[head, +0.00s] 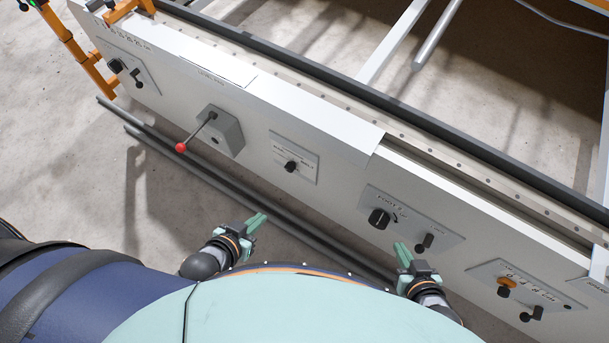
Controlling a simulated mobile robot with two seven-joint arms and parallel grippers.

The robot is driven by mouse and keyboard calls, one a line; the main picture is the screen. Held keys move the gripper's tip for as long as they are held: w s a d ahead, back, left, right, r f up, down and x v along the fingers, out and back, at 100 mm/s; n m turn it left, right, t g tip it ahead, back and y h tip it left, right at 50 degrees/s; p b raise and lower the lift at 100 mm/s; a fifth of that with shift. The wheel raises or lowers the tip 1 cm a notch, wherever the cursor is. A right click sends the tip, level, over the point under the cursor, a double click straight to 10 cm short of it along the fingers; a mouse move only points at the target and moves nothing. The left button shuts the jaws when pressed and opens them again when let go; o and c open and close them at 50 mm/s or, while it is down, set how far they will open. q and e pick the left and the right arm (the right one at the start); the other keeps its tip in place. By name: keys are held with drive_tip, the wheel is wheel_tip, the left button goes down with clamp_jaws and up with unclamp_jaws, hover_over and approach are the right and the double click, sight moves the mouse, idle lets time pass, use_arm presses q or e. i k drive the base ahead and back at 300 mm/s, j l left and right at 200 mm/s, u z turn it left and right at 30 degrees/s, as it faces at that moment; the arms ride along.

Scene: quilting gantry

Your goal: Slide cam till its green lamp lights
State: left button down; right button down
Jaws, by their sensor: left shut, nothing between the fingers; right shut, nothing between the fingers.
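I cannot tell which control is the cam, because the panel lettering is too small to read surely, and I can make out no lit green lamp. A plate with a black knob (379,218) and a small black lever (424,243) is on the gantry's front face. My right gripper (402,253) is shut and empty, just below that plate in the picture. My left gripper (257,221) is shut and empty, in front of the gantry, below a plate with a small black knob (291,166). Neither gripper appears to hold a control.
A grey box with a red-balled lever (181,147) sits further left. Another plate has an orange-topped knob (505,287) and a black lever (533,314) at lower right. A far-left plate has a black knob (115,66). Dark rails (160,144) run low along the front.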

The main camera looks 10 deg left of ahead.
sight(504, 291)
drive_tip(key=z, duration=2)
